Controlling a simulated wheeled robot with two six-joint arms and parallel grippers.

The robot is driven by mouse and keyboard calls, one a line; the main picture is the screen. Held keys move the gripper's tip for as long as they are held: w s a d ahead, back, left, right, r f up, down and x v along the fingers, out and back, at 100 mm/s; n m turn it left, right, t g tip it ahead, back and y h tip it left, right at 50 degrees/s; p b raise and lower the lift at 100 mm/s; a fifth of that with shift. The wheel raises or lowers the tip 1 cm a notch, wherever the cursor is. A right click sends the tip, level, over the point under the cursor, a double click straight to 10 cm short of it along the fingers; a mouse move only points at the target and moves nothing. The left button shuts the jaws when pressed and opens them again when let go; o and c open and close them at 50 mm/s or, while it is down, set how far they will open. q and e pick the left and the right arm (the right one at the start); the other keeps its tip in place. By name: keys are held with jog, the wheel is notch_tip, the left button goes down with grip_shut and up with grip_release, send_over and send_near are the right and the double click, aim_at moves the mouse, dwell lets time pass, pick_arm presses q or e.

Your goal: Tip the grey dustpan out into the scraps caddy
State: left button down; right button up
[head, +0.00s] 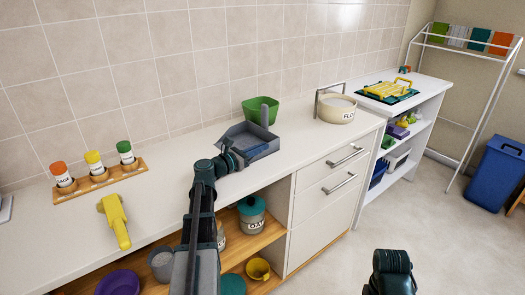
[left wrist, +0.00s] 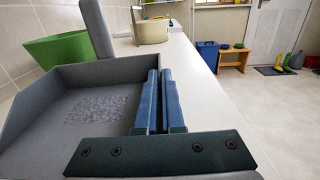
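The grey dustpan (head: 262,149) is at the counter's back half, with its grey handle (head: 265,119) pointing up. In the left wrist view the dustpan (left wrist: 45,105) has a patch of pale grey crumbs (left wrist: 98,108) on its floor and looks about level. The green scraps caddy (head: 252,106) stands just behind it by the wall; it also shows in the left wrist view (left wrist: 52,48). My left gripper (head: 232,153) is at the pan's near side. Its blue fingers (left wrist: 161,98) are close together over the pan's side wall, which they hide. My right gripper is out of view.
A flour pot (head: 337,112) stands further right on the counter (head: 195,150). A spice rack (head: 100,184) and a yellow tool (head: 115,219) lie to the left. Open shelves with pots are below.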

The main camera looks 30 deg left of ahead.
pick_arm(q)
jog(key=c, duration=1)
grip_release()
jog(key=shift+c, duration=0.2)
jog(key=shift+f, duration=0.15)
jog(key=shift+s, duration=0.25)
jog(key=v, duration=0.7)
jog(key=shift+s, duration=0.25)
notch_tip(320, 180, up, 8)
jog(key=p, duration=0.7)
jog(key=shift+w+p, duration=0.25)
jog(key=shift+p, duration=0.05)
